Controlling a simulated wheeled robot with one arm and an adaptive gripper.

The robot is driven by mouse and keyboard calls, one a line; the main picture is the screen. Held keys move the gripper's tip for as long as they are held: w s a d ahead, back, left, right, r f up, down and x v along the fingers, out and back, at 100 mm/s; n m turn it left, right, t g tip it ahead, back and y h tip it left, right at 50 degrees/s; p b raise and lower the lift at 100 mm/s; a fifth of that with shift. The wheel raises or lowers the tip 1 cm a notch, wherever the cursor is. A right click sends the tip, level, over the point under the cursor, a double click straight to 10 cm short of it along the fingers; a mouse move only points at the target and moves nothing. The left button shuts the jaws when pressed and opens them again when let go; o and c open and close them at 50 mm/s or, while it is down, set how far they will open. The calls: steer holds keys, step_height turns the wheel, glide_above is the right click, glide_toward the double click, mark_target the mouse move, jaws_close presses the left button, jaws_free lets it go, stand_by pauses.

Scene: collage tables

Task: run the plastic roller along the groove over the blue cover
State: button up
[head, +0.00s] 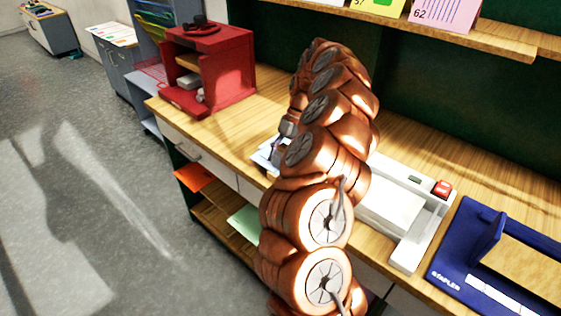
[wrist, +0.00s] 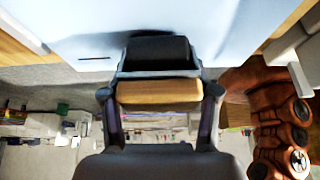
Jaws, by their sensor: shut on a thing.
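My gripper (wrist: 159,98) is shut on a tan block-like handle with a black end, which I take to be the roller (wrist: 158,92); its fingers press on both sides. The black part (wrist: 158,50) reaches to a pale blue flat sheet, the cover (wrist: 80,22), and seems to touch or nearly touch it. A thin dark line shows near the cover's edge; I cannot tell if it is the groove. In the head view my arm hides most of this, with a bit of the pale blue cover (head: 263,156) showing left of it.
A red shelf box (head: 222,72) stands at the left of the wooden table (head: 160,103). A white machine with a red button (head: 443,188) and a blue stapler (head: 460,250) are to the right. A shelf (head: 500,40) with cards runs above. The floor is open at left.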

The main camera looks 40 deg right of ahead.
steer(key=shift+d, duration=0.1)
steer(key=shift+w+d, duration=0.15)
steer(key=shift+d, duration=0.75)
steer(key=shift+d+f, duration=0.1)
steer(key=shift+d, duration=0.05)
steer(key=shift+d+b, duration=0.3)
steer(key=shift+d, duration=0.2)
steer(key=shift+w+d, duration=0.15)
steer(key=shift+d, duration=0.55)
steer(key=shift+w+d, duration=0.15)
steer(key=shift+d, duration=0.5)
steer(key=shift+d+r+p, duration=0.1)
steer(key=shift+r+p, duration=0.1)
steer(key=shift+p, duration=0.1)
steer(key=shift+w+d+f+p, duration=0.1)
steer(key=shift+d+f+p, duration=0.05)
steer(key=shift+d+p, duration=0.55)
